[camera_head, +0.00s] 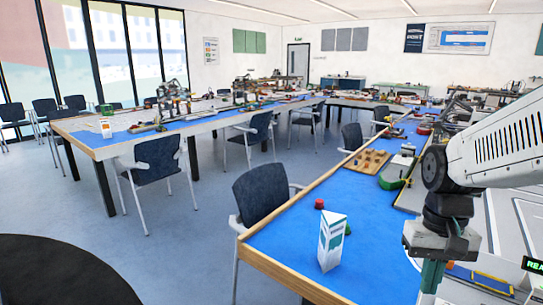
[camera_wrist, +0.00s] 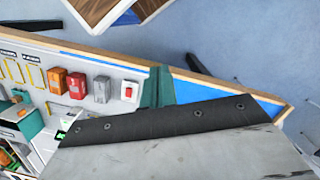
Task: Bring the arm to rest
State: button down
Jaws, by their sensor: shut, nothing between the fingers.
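My arm (camera_head: 492,150) reaches in from the right edge of the head view, bent downward at the wrist. My gripper (camera_head: 441,243) hangs at its end above the right-hand table and is shut with nothing held. Its fingertips are hard to make out against the teal part below. In the wrist view a large grey plate with a black bolted edge (camera_wrist: 165,120) fills the lower middle and hides what lies under it.
The wrist view shows red and grey boxes (camera_wrist: 77,84) on a white panel.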

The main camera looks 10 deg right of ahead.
jog(key=s+a+r+n+t, duration=0.2)
jog(key=s+a+r+n, duration=0.2)
jog(key=a, duration=0.5)
notch_tip(320, 180, up, 2)
jog(key=shift+s+a+r+t+h, duration=0.1)
jog(key=shift+s+a+t+h, duration=0.15)
jog(key=shift+s+t, duration=0.2)
